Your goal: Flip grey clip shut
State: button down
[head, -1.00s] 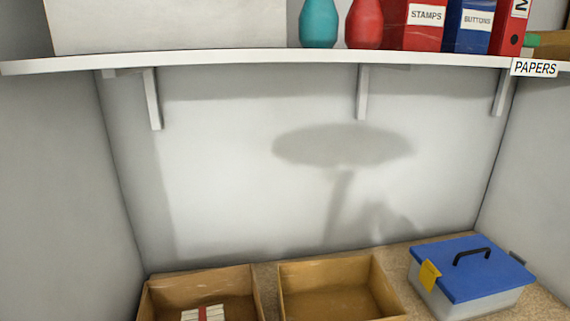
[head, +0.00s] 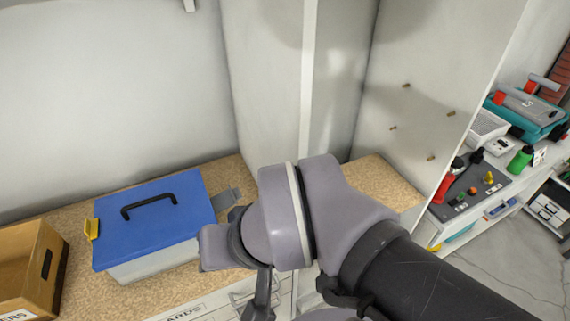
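A clear box (head: 155,262) with a blue lid (head: 150,222) and a black handle stands on the speckled surface in the head view. The grey clip (head: 226,198) is on the lid's right side and sticks outward from the edge. A yellow clip (head: 91,229) is on the left side, close against the box. My grey arm crosses in front, its wrist just right of the box's front corner, below the grey clip. A dark part hanging below the wrist may belong to my gripper; its fingertips are not clearly visible.
An open brown bin (head: 30,265) stands left of the box. A white upright panel (head: 270,80) rises behind the box's right side. Speckled counter (head: 215,178) is bare behind the box. A bench with tools (head: 475,185) is at far right.

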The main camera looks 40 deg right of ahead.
aim_at(223, 201)
jog(key=k+l+u, duration=0.1)
jog(key=l, duration=0.45)
jog(key=k+l+z, duration=0.2)
jog(key=l+z, duration=0.15)
jog(key=l, duration=0.25)
jog(key=i+l, duration=0.15)
jog(key=i, duration=0.3)
